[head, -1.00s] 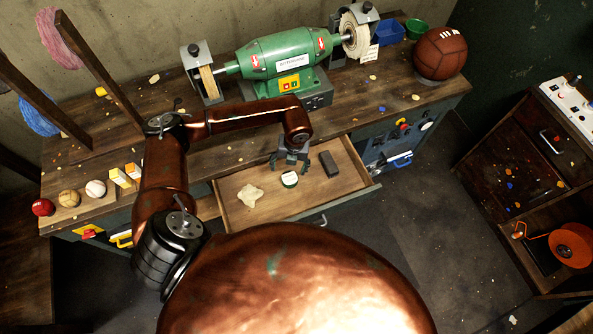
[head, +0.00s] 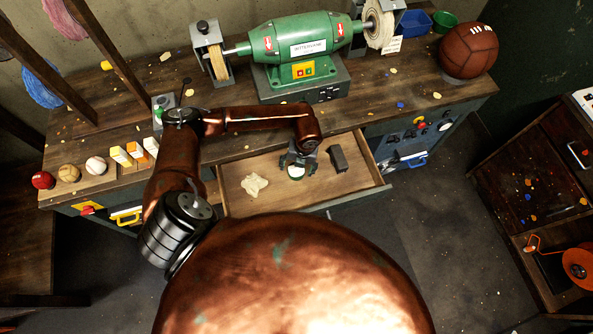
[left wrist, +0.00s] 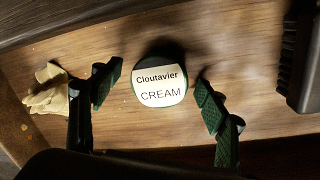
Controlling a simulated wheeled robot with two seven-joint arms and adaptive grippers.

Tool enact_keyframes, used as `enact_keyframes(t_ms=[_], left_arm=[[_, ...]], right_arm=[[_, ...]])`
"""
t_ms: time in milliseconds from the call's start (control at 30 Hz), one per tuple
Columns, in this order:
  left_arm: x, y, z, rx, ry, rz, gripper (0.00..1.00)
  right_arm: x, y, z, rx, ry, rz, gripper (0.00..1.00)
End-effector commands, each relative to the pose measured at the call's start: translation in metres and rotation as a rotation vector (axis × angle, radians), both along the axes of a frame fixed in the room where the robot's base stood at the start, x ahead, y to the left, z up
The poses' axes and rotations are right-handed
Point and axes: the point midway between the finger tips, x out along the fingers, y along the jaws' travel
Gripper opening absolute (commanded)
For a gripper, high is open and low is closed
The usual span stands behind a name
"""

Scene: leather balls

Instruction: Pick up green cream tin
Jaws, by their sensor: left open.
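The green cream tin (head: 295,173) lies in the open wooden drawer, partly hidden under my left gripper in the head view. In the left wrist view the tin (left wrist: 160,82) shows its white lid label reading "Cloutavier CREAM" and a green rim. My left gripper (head: 297,167) is open above the tin. In the left wrist view its two green-padded fingers (left wrist: 160,95) stand apart to the left and right of the tin, with gaps on both sides. My right gripper is not in view.
In the drawer (head: 235,203), a pale cloth (head: 254,184) lies left of the tin and a dark brush (head: 338,158) lies right of it. The workbench above carries a green bench grinder (head: 292,40) and a brown leather ball (head: 468,50).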

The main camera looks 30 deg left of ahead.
Motion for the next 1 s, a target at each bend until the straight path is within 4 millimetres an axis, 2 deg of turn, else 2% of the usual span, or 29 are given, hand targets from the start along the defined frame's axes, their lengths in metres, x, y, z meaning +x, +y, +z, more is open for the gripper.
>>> enact_keyframes(t_ms=[67,267,900,1000], left_arm=[[-0.0006,0.0001,-0.0058,0.000,0.001,-0.001,0.68],[-0.0003,0.0002,-0.0053,-0.001,0.000,-0.001,0.68],[-0.0002,0.0003,-0.0049,-0.001,0.000,-0.001,0.24],[0.0000,0.0002,-0.0047,-0.001,0.000,-0.001,0.20]], right_arm=[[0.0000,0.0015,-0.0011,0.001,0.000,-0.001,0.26],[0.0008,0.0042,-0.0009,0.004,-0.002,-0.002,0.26],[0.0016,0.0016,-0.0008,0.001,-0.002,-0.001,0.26],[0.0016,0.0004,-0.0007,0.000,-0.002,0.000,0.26]])
